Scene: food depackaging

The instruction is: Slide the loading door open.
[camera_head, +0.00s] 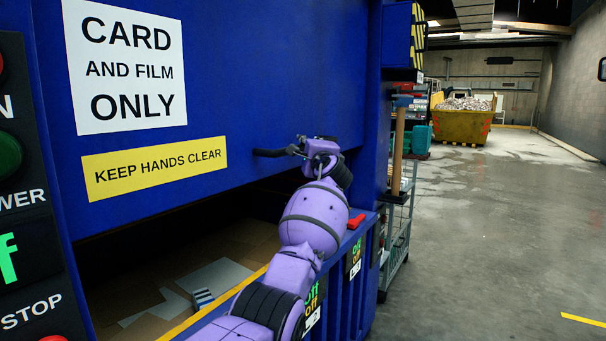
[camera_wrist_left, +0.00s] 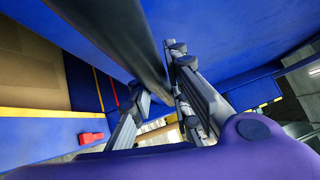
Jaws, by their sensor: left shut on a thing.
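The loading door (camera_head: 255,75) is a blue panel with a white "CARD AND FILM ONLY" sign and a yellow "KEEP HANDS CLEAR" label. A dark opening shows below its lower edge. A black bar handle (camera_head: 268,153) is on the door's lower right part. My left gripper (camera_head: 300,149) is at the handle, its purple arm crossing in front of the opening. In the left wrist view the handle (camera_wrist_left: 130,42) runs between the two fingers of the gripper (camera_wrist_left: 160,75), which is shut on it. My right gripper is not in view.
Cardboard and paper (camera_head: 215,275) lie inside the opening, behind a yellow-edged blue front wall (camera_head: 340,285). A red part (camera_head: 356,221) sits on that wall's top. A control panel (camera_head: 25,200) is at left.

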